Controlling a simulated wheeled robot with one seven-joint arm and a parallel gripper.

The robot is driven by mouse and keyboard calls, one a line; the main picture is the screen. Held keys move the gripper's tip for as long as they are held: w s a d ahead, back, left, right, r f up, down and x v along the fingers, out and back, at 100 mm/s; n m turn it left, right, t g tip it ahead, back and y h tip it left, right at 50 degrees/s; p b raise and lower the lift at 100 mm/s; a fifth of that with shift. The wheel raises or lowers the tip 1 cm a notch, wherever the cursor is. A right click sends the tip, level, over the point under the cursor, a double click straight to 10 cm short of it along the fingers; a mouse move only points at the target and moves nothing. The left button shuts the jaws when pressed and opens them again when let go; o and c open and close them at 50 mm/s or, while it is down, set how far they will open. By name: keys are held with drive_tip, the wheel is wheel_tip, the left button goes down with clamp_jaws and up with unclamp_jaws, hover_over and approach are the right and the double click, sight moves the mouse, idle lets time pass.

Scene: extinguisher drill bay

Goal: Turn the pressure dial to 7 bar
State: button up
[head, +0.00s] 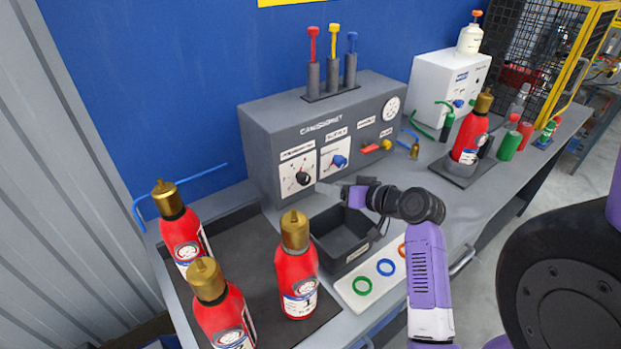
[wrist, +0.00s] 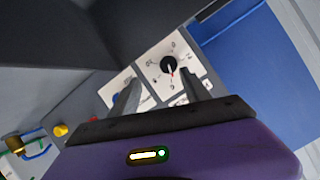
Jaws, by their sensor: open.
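The pressure dial is a black knob (head: 302,178) on the left white plate of the grey console (head: 262,130). It also shows in the wrist view (wrist: 168,66), tilted, with a scale around it and a small red mark at its lower edge. The scale figures are too small to read surely. My gripper (head: 325,188) is in front of the console, just right of and below the dial in the head view. In the wrist view its two fingers (wrist: 164,82) are apart and empty, with the dial beyond them and nothing touching it.
A blue knob (head: 340,161) sits on the plate to the right of the dial. A dark open bin (head: 343,262) lies below my gripper. Red extinguishers (head: 296,270) stand at the front left. Red, yellow and blue levers (head: 333,42) rise from the console top.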

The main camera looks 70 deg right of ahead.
sight(307, 179)
drive_tip(key=w+n, duration=0.1)
drive_tip(key=w, duration=0.2)
drive_tip(key=w+d+f+n+p, duration=0.1)
drive_tip(key=w, duration=0.2)
drive_tip(key=w+d+n+g+h, duration=0.1)
drive_tip(key=w, duration=0.1)
drive_tip(key=shift+w+d+f+n+p, duration=0.25)
drive_tip(key=shift+w+f+n+p, duration=0.05)
drive_tip(key=shift+w+f, duration=0.1)
clamp_jaws()
